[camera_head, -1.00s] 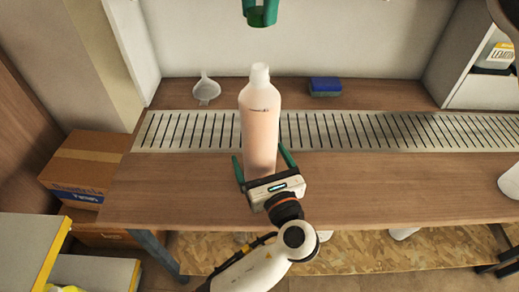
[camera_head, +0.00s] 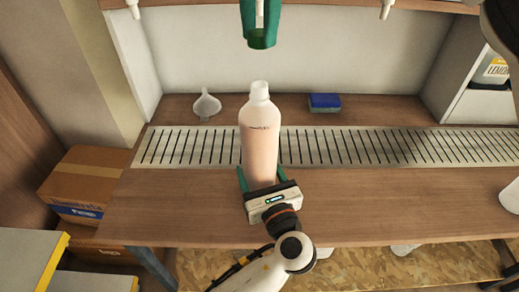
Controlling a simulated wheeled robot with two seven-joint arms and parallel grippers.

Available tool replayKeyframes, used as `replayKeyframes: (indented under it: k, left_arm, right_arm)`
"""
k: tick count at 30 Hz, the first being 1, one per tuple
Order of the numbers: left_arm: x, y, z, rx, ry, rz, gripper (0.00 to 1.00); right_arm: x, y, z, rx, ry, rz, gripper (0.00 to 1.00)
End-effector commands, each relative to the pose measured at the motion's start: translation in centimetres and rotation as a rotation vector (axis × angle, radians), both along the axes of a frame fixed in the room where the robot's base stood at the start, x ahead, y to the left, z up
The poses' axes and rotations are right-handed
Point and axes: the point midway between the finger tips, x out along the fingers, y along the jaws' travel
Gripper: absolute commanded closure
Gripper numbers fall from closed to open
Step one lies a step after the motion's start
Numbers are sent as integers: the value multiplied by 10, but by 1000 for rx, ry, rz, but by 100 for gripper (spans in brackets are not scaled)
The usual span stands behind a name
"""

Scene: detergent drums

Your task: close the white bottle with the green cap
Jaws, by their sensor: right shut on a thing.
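The bottle (camera_head: 260,150) stands upright at the middle of the bench, pale pinkish with a narrow white open neck (camera_head: 259,89). My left gripper (camera_head: 261,182) comes up from below, its green fingers around the bottle's lower body. Its fingertips are partly hidden by the bottle. My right gripper (camera_head: 260,30) points down from the top edge, above and apart from the bottle neck. Its green fingers are shut on the green cap (camera_head: 262,40), whose dark open side shows below. The cap appears roughly in line with the neck; the depth between them is hard to judge.
A white funnel (camera_head: 206,105) and a blue sponge (camera_head: 324,101) lie behind the slotted metal strip (camera_head: 400,147). A white object (camera_head: 511,196) is at the right edge. A cardboard box (camera_head: 82,184) stands at left.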

Motion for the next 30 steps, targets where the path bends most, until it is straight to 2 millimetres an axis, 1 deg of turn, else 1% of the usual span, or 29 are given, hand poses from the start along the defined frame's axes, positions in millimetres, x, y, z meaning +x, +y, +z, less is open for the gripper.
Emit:
replayKeyframes:
  k: [6,9,12,26,30]
  left_arm:
    - [0,0,0,0,1,0,75]
    - [0,0,0,0,1,0,75]
    - [0,0,0,0,1,0,75]
    - [0,0,0,0,1,0,75]
    - [0,0,0,0,1,0,75]
  right_arm:
    - [-1,0,-33,2,-1,1,94]
    - [-1,0,-44,4,-3,1,94]
    - [-1,0,-47,5,-6,1,94]
    - [-1,0,-47,5,-6,0,94]
    - [-1,0,-52,4,-6,0,94]
